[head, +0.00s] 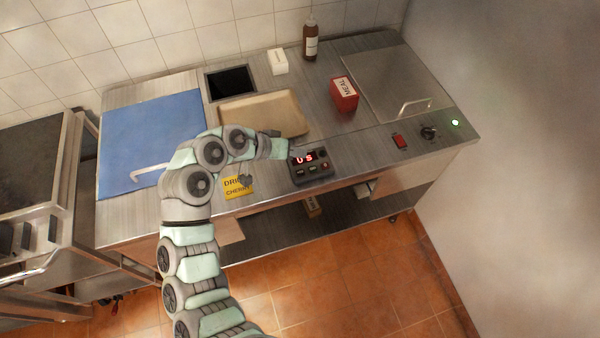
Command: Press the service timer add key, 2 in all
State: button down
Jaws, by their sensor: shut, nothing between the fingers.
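The service timer (312,176) is a small dark box near the front edge of the steel counter. Its red lit display seems to read 05, and a row of small keys sits below it. Which key is the add key is too small to read. My gripper (287,150) is at the timer's upper left corner, shut and empty. Its fingertips are small here, and I cannot tell whether they touch the timer.
A yellow card (236,191) lies left of the timer. A tan tray (290,105) is behind my wrist, a red box (343,96) behind the timer. A blue board (125,130) is at left; a red switch (399,141) and black knob (429,132) at right.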

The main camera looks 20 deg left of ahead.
aim_at(297, 173)
notch_tip(297, 173, down, 7)
jog(key=b, duration=0.3)
jog(key=shift+r, duration=0.2)
jog(key=shift+f, duration=0.1)
dwell(1.7)
jog(key=shift+f, duration=0.3)
jog(key=shift+f+b, duration=0.4)
jog(key=shift+b, duration=0.05)
dwell(0.5)
jog(key=shift+r, duration=0.1)
jog(key=shift+r+p, duration=0.65)
jog(key=shift+r, duration=0.05)
jog(key=shift+r+p, duration=1.65)
jog(key=shift+r, duration=0.85)
dwell(0.7)
